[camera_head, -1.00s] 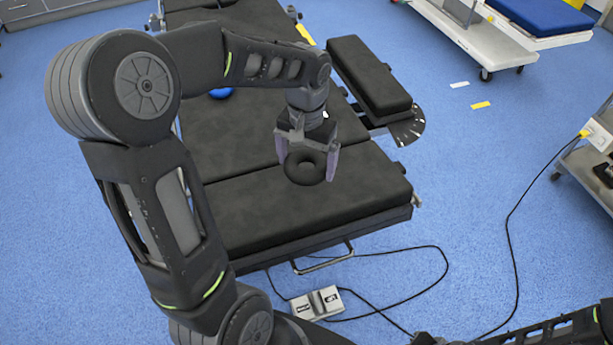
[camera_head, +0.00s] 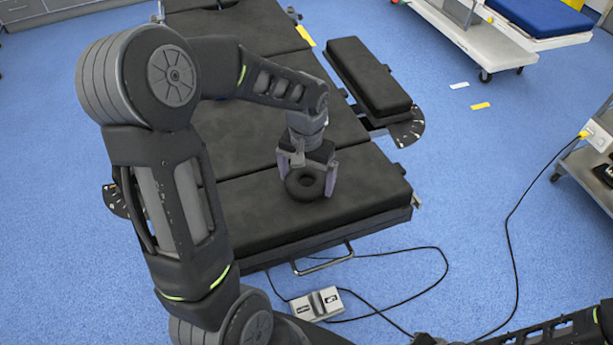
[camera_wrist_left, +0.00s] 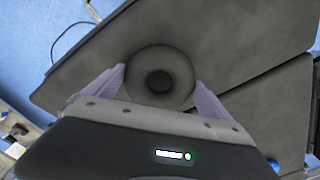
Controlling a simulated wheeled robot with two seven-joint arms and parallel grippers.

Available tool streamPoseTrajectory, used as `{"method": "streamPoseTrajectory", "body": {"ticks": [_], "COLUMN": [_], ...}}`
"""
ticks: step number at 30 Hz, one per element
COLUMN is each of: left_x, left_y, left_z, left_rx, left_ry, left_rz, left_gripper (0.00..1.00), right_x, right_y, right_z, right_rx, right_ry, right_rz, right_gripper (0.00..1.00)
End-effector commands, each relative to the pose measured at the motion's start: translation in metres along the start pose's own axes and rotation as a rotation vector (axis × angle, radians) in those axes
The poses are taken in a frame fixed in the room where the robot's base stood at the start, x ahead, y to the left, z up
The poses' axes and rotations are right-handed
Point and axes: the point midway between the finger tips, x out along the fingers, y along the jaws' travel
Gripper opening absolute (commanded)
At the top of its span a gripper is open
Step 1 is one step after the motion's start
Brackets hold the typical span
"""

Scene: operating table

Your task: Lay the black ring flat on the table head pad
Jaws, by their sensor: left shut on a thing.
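The black ring (camera_head: 306,184) is between the two fingers of my left gripper (camera_head: 308,188), low over the table head pad (camera_head: 250,216), the nearest dark pad of the operating table. In the left wrist view the ring (camera_wrist_left: 160,78) shows from above with its hole visible, and the purple-grey fingers of the left gripper (camera_wrist_left: 160,90) are on either side of it. The ring looks about level. I cannot tell whether its underside touches the pad (camera_wrist_left: 90,65). My right gripper is not in view; only part of my right arm shows at the bottom right.
A separate arm-board pad (camera_head: 368,76) stands to the right of the table. A grey-white foot control (camera_head: 316,304) with black cables lies on the blue floor in front. A metal rail (camera_head: 322,262) runs along the table's near end. The pad around the ring is clear.

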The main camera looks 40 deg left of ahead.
Motion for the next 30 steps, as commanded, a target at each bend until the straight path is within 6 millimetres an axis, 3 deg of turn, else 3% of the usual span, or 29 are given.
{"method": "streamPoseTrajectory", "body": {"ticks": [5, 6, 8, 20, 26, 30], "left_x": [0.005, 0.005, 0.004, -0.004, -0.033, -0.063], "left_y": [0.000, 0.000, 0.000, 0.000, -0.001, 0.000], "left_z": [0.000, 0.000, 0.000, 0.000, -0.001, -0.001], "left_rx": [0.000, 0.000, 0.001, 0.000, 0.000, 0.000], "left_ry": [0.000, 0.000, 0.000, 0.001, 0.005, 0.006], "left_rz": [0.000, 0.000, 0.000, 0.000, -0.001, 0.000], "left_gripper": [0.47, 0.95, 0.99, 1.00, 1.00, 1.00], "right_x": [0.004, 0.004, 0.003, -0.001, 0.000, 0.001], "right_y": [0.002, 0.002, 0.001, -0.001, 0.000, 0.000], "right_z": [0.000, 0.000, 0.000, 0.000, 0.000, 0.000], "right_rx": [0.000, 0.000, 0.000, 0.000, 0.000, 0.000], "right_ry": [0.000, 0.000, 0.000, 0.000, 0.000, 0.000], "right_rz": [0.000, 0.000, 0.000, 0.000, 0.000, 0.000], "right_gripper": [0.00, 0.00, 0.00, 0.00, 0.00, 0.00]}}
